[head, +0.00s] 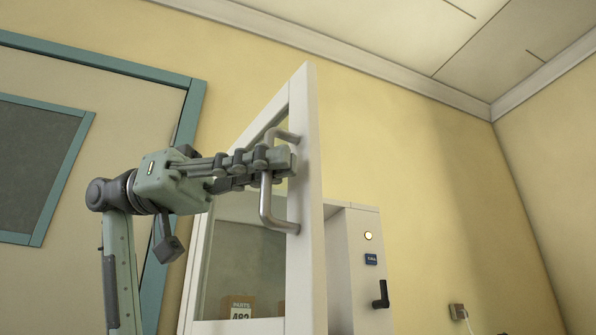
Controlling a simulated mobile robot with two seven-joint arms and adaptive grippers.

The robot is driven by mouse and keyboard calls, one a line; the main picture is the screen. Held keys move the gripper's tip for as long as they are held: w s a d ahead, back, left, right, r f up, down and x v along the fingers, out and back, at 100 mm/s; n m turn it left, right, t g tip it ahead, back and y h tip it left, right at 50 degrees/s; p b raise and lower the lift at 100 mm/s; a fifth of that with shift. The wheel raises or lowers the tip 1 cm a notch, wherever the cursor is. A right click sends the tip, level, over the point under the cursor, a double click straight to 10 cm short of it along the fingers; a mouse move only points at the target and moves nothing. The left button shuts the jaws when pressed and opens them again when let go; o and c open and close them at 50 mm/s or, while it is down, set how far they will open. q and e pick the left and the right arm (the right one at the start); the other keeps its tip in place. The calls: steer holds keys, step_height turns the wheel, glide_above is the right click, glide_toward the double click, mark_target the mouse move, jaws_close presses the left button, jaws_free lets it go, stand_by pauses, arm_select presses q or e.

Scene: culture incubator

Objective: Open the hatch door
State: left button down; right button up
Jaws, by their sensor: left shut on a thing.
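The hatch door (309,185) is a white-framed door with a glass pane, standing swung out from the white incubator cabinet (351,262). A grey, bracket-shaped metal handle (267,203) is fixed on its frame. My left gripper (277,162) comes in from the left and is shut on the upright bar of the handle. The fingers hide part of the bar. My right gripper is not in view.
A teal-framed room door (180,150) is at the left. A wall socket (458,312) is at the lower right.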

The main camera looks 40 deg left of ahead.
arm_select(q)
steer(key=shift+s+a+r, duration=0.1)
steer(key=shift+s+a, duration=0.35)
steer(key=shift+s, duration=0.3)
steer(key=shift+s+a, duration=0.5)
steer(key=shift+s, duration=0.25)
steer(key=shift+s+a+r, duration=0.1)
steer(key=shift+s+a, duration=0.35)
steer(key=shift+s, duration=0.3)
steer(key=c, duration=1.9)
jaws_free()
steer(key=shift+f, duration=0.1)
steer(key=v, duration=1.2)
steer(key=shift+w, duration=0.1)
